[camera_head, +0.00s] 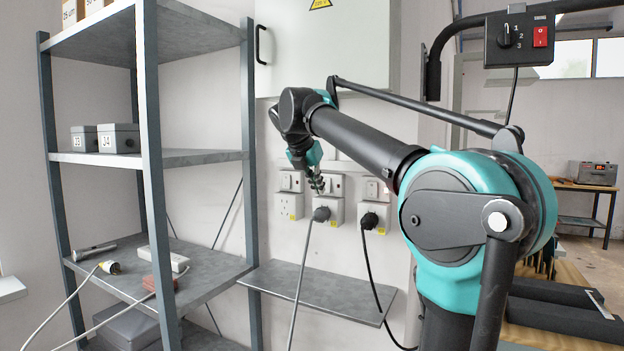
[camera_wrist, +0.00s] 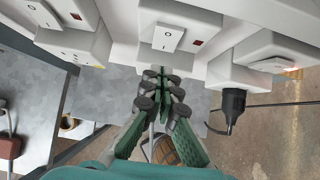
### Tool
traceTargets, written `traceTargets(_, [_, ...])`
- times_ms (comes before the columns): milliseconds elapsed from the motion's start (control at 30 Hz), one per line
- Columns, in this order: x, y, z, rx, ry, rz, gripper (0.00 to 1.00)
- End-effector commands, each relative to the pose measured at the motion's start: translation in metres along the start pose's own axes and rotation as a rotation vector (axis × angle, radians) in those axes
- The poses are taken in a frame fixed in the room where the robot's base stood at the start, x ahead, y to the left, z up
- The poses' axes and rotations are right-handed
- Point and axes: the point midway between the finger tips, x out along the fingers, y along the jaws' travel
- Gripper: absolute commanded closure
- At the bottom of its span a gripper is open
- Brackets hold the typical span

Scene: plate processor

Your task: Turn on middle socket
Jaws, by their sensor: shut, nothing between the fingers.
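The middle socket (camera_head: 337,209) is a white wall unit with a rocker switch above it and a grey plug (camera_head: 321,214) in it. In the wrist view its white switch (camera_wrist: 168,37) with a red indicator is at the top centre. My gripper (camera_head: 316,184) is in front of the middle switch in the head view and hides part of it. In the wrist view my gripper (camera_wrist: 161,80) has its fingers shut and empty, with tips just below the switch. I cannot tell whether they touch the unit. The plug is hidden behind the fingers there.
A left socket (camera_head: 290,206) is empty, and a right socket (camera_head: 382,217) holds a black plug (camera_head: 369,220). A grey metal rack (camera_head: 150,150) stands left of them. A small shelf (camera_head: 320,292) is below, with cables hanging past it. A cabinet (camera_head: 322,55) is above.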

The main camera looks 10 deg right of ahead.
Motion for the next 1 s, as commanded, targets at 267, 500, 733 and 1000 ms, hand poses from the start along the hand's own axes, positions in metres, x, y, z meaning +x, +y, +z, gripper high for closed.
traceTargets(267, [0.016, 0.000, 0.016, 0.001, 0.001, 0.000, 1.00])
traceTargets(500, [0.016, 0.000, 0.016, 0.000, 0.001, 0.001, 1.00])
traceTargets(733, [0.019, 0.000, 0.017, -0.001, -0.044, 0.000, 1.00])
traceTargets(1000, [0.028, 0.000, 0.018, -0.001, -0.140, 0.001, 1.00])
